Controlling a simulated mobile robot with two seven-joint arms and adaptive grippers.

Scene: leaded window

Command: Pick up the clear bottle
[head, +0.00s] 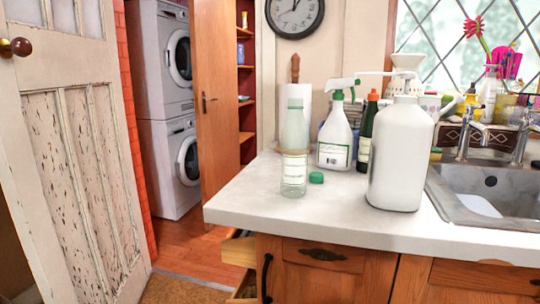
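The clear bottle (294,150) stands upright on the white countertop (265,212), left of the middle of the counter. Neither of my grippers is in the head view, and nothing touches the bottle from my side.
A white spray bottle (335,135) and a dark green bottle (366,140) stand behind. A large white pump bottle (401,155) stands to the right, beside the sink (490,190). A drawer (240,250) is partly open below the counter's left end.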

